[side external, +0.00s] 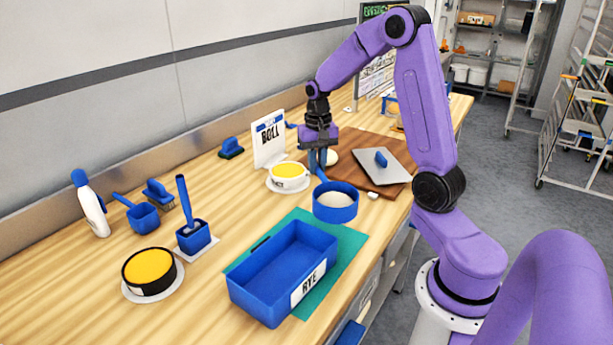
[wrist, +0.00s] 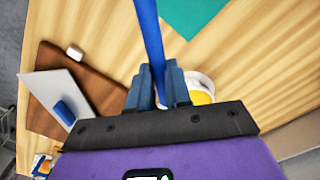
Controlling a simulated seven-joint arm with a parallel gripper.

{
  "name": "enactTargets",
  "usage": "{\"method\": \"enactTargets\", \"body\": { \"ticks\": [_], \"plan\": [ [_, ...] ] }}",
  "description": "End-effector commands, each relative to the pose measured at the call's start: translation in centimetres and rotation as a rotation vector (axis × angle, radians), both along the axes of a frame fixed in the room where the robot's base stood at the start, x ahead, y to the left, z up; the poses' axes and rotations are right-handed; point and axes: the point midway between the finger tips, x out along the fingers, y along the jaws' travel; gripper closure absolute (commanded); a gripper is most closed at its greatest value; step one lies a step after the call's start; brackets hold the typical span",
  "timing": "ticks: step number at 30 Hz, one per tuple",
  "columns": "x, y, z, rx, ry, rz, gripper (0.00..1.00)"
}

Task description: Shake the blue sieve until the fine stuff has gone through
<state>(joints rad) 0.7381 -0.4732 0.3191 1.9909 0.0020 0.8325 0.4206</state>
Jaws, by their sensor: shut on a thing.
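The blue sieve (side external: 335,203) is a round pan with pale, fine-looking stuff inside. It shows in the side view behind the open blue RYE box (side external: 277,262), which stands on a teal mat (side external: 345,243). The sieve looks roughly level; I cannot tell how far it is above the table. My gripper (side external: 320,165) is shut on its handle, which runs between the blue fingers (wrist: 158,92) in the wrist view. There the handle (wrist: 148,35) runs to the top edge and the pan is out of view. No falling stuff shows.
A bowl with yellow contents (side external: 288,178) stands close left of my gripper. A brown board (side external: 350,162) bears a metal scraper (side external: 385,166). A BOLL sign (side external: 269,139), a yellow-topped black tin (side external: 149,271), a white bottle (side external: 90,205) and brushes stand farther left.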

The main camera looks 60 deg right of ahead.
Motion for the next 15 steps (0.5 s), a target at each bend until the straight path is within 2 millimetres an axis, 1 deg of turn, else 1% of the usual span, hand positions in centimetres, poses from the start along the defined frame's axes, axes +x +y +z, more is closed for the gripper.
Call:
{"method": "enactTargets", "body": {
  "ticks": [1,6,10,15],
  "plan": [
    [-0.4,-0.5,0.6,0.000,-0.003,-0.098,1.00],
    [-1.8,-1.8,2.0,0.001,-0.001,-0.402,1.00],
    [-2.5,-2.4,2.7,0.002,-0.001,-0.572,1.00],
    [-3.1,-2.8,3.2,0.002,0.002,-0.689,1.00]
  ]
}}
